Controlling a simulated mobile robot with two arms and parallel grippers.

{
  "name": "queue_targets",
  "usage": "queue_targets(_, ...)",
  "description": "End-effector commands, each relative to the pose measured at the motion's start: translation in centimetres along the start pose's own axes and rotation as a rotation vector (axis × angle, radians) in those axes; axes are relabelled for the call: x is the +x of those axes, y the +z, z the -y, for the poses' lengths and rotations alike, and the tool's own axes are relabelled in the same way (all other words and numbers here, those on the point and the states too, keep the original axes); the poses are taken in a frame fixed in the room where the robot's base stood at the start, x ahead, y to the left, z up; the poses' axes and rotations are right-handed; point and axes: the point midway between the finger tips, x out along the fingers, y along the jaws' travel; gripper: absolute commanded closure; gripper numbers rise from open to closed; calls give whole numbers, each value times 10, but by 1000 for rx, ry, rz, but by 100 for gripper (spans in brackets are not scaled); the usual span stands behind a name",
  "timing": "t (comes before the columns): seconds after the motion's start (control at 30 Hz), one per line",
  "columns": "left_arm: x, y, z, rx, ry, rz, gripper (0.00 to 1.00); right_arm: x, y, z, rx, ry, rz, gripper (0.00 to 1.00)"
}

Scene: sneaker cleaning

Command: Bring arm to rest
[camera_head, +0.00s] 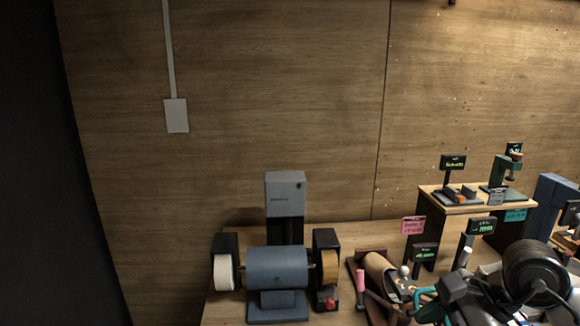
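My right arm appears to come in at the bottom right, as a dark, ribbed round joint with cables. Its gripper (455,292) seems to be the dark part at the arm's left end, over the right side of the bench. The fingers are not clear enough to tell open from shut, or whether they hold anything. A teal curved piece (430,308) shows just left of it; I cannot tell whether they touch. My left gripper is not in view. No sneaker can be made out.
A blue-grey two-wheel polishing machine (277,268) stands on the wooden bench (348,240). Right of it lie a brown roll (378,268) and a pink-handled tool (360,281). Small signs and a raised wooden stand (455,208) with a green press (502,172) crowd the right. A wood wall stands behind.

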Motion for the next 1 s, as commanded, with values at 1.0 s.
queue_targets(1.0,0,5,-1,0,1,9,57,58,-41,-14,-2303,146,-1822,62)
